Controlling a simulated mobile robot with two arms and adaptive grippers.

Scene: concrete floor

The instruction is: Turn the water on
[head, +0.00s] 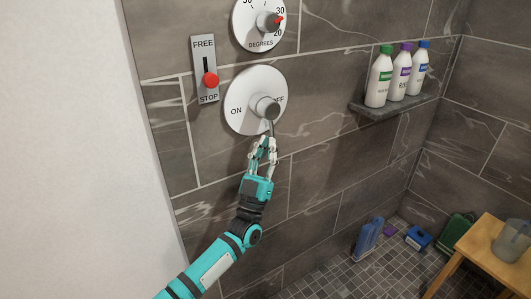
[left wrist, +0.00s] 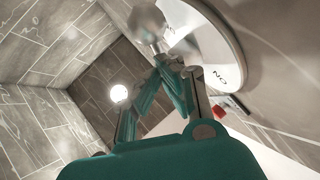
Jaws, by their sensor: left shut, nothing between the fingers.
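The round white ON/OFF dial (head: 250,88) is on the tiled shower wall. Its grey knob (head: 266,106) has a thin lever that points down and slightly right, below the OFF label. My left gripper (head: 263,142) is shut and empty, just below the knob, with its fingertips close to the lever. In the left wrist view, the shut gripper (left wrist: 168,62) points up toward the blurred knob (left wrist: 147,22), and the dial (left wrist: 208,40) shows its ON label. I cannot tell whether the fingertips touch the lever. My right gripper is not in view.
A temperature dial (head: 258,22) and a FREE/STOP slider with a red knob (head: 210,80) are above and left. Bottles (head: 378,78) stand on a corner shelf (head: 396,106). A wooden stool (head: 490,250) and several items are on the floor at lower right.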

